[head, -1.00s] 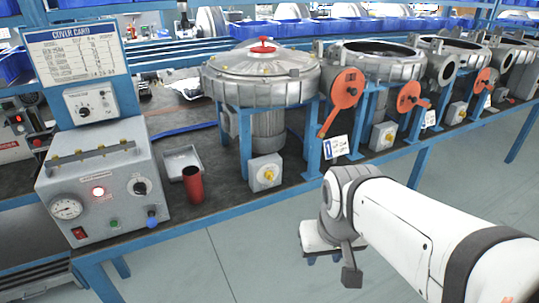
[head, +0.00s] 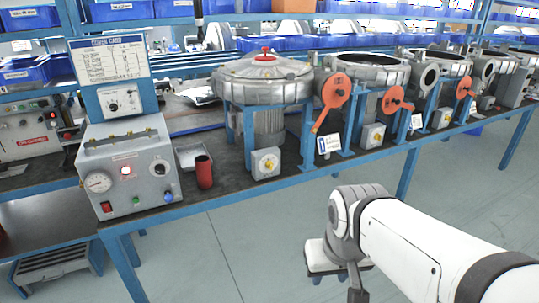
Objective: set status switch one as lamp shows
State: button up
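A grey control box (head: 130,172) stands on the left of the bench. Its lit lamp (head: 126,170) glows whitish with a red tint. The box also has a gauge (head: 98,182), a black knob (head: 160,168), and a red switch (head: 106,207). A small grey switch box with a yellow knob (head: 267,163) sits below the first blower (head: 264,80). Its exact setting is too small to read. Similar switch boxes (head: 373,135) stand below the other blowers. My gripper (head: 357,292) is in front of the bench, away from the switches, partly cut off; its opening is unclear.
A cover card (head: 110,62) stands above the control box. A red cup (head: 204,172) and a grey tray (head: 190,156) are beside it. Orange handles (head: 333,98) project at the bench front near small white tags (head: 329,143). The floor (head: 240,245) before the bench is clear.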

aim_at(268, 164)
jog(key=u, duration=0.15)
jog(key=i, duration=0.9)
jog(key=z, duration=0.05)
